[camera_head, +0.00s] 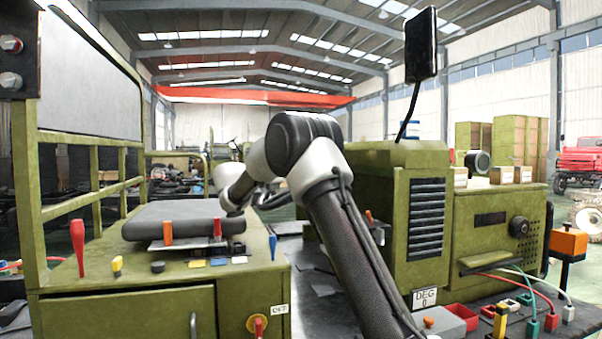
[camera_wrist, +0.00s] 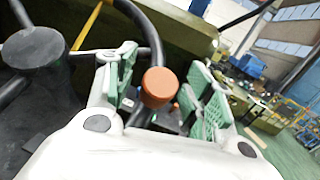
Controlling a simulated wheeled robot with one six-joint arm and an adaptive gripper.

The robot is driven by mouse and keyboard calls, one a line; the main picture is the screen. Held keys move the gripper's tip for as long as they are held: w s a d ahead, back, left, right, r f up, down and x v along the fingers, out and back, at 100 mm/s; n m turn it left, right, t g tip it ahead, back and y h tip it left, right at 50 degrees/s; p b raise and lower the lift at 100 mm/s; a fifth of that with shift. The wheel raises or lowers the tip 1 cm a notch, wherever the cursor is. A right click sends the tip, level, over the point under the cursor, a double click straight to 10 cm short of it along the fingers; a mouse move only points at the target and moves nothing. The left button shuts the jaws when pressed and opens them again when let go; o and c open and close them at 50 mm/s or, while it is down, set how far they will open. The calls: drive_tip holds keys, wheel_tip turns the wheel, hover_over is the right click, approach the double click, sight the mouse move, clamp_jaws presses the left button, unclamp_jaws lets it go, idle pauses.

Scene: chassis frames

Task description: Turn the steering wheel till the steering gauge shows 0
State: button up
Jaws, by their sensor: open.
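The steering wheel shows in the wrist view as a black curved rim (camera_wrist: 152,32) with a dark round hub (camera_wrist: 35,48) at the left. An orange-red knob (camera_wrist: 160,87) shows between the fingers of my gripper (camera_wrist: 163,76). The green-padded fingers are apart, one on each side of the knob, with a gap on both sides. Whether the knob is fixed to the rim is hard to tell. In the head view my arm hides most of the wheel and my gripper. A white plate (camera_head: 425,298) at the lower middle reads "DEG 0".
A dark seat cushion (camera_head: 185,221) on a green box (camera_head: 130,310) with small levers stands left. A green louvred housing (camera_head: 395,185) stands right of my arm, with a mirror (camera_head: 421,45) above. A red bin (camera_head: 461,316) and cables sit lower right.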

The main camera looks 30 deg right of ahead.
drive_tip(key=a, duration=1.2)
drive_tip(key=shift+f, duration=0.4)
drive_tip(key=shift+w, duration=0.1)
